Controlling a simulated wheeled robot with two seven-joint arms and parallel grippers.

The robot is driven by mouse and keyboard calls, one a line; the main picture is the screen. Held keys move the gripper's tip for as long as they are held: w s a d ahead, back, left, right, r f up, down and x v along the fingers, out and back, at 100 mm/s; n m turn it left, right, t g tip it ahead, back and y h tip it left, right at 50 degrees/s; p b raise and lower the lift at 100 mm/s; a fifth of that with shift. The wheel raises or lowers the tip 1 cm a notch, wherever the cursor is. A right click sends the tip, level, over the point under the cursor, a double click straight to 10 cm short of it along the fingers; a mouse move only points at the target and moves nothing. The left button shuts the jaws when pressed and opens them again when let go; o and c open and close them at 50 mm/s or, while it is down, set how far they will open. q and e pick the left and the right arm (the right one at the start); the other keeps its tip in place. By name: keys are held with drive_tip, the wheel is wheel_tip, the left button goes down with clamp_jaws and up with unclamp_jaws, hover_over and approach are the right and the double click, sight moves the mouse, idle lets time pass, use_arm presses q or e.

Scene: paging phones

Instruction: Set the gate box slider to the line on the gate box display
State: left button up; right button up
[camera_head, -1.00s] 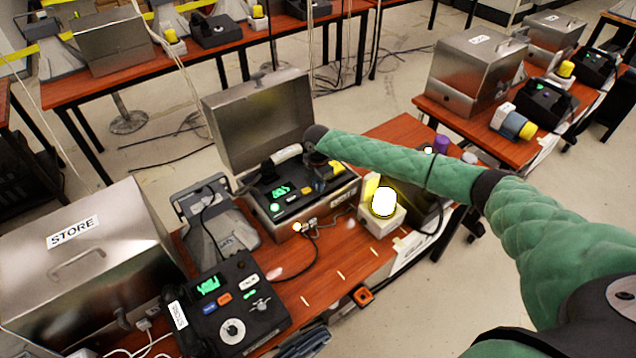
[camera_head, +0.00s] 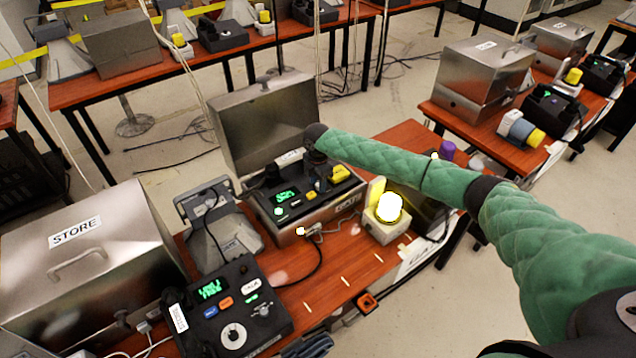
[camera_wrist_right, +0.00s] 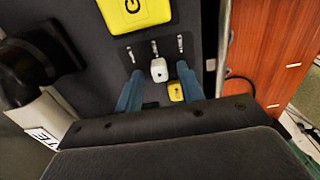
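The gate box (camera_head: 300,232) is an open metal case on the red-brown table. Its display (camera_head: 286,195) glows green, too small to read. My right gripper (camera_head: 318,172) reaches down over the panel from the right. In the right wrist view, the white slider knob (camera_wrist_right: 158,70) sits below a row of three small marked slots. The two blue fingers of the right gripper (camera_wrist_right: 158,88) stand apart on either side of the knob; contact is not clear. A dark part at the bottom edge, perhaps my left gripper (camera_head: 308,346), is mostly cut off.
A yellow button (camera_wrist_right: 137,12) and a smaller yellow one (camera_wrist_right: 176,91) lie near the slider. A black handset (camera_wrist_right: 45,60) is at the left. A lit yellow lamp (camera_head: 389,208) stands right of the box. The STORE case (camera_head: 85,250) and a dial phone (camera_head: 232,312) are left.

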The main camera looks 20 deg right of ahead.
sight(317, 184)
use_arm(q)
drive_tip(key=shift+w, duration=0.15)
drive_tip(key=shift+f, duration=0.1)
